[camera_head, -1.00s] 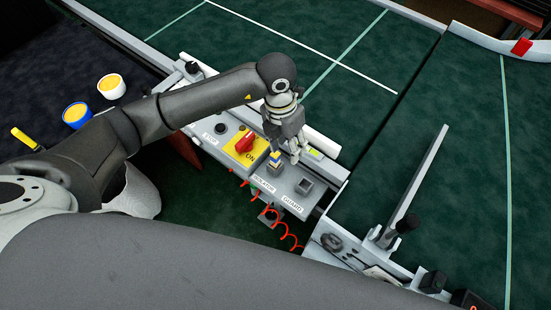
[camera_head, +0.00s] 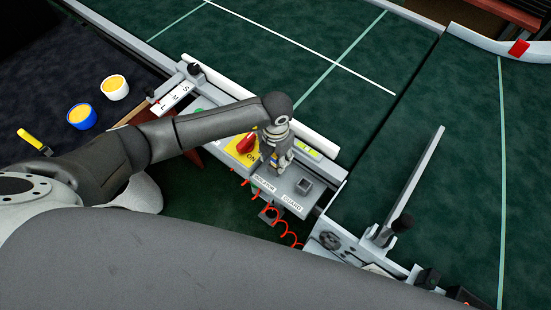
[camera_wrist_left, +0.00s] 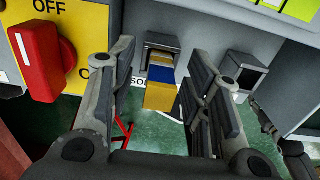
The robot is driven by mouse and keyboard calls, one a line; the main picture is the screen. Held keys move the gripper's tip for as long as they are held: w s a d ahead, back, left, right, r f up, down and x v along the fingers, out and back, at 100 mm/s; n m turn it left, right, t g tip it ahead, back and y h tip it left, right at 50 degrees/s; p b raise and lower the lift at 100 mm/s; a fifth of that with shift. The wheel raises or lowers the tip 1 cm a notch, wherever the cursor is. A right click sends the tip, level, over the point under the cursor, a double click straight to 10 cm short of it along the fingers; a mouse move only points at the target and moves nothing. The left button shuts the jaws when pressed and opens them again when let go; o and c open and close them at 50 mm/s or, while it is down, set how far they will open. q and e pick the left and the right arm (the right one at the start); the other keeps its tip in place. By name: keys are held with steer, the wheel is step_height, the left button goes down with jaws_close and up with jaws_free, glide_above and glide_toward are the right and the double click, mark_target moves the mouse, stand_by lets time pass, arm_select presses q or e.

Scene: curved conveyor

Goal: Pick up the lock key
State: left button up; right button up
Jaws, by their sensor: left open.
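The lock key (camera_wrist_left: 160,92), yellow with a blue band, sits in a grey square socket (camera_wrist_left: 163,42) on the control panel in the left wrist view. My left gripper (camera_wrist_left: 160,62) is open, with its fingers on either side of the key and a visible gap to each. In the head view my left gripper (camera_head: 273,164) is over the panel at the ISOLATOR label (camera_head: 264,184) and hides the key. My right gripper is not in view.
A red rotary switch (camera_head: 246,143) on a yellow plate is close left of the gripper. An empty-looking GUARD socket (camera_head: 304,186) is to its right. A red coiled cord (camera_head: 283,230) hangs below the panel. Green conveyor belt (camera_head: 320,80) lies behind.

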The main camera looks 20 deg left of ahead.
arm_select(q)
steer(key=shift+f, duration=0.45)
jaws_close()
steer(key=shift+r, duration=0.1)
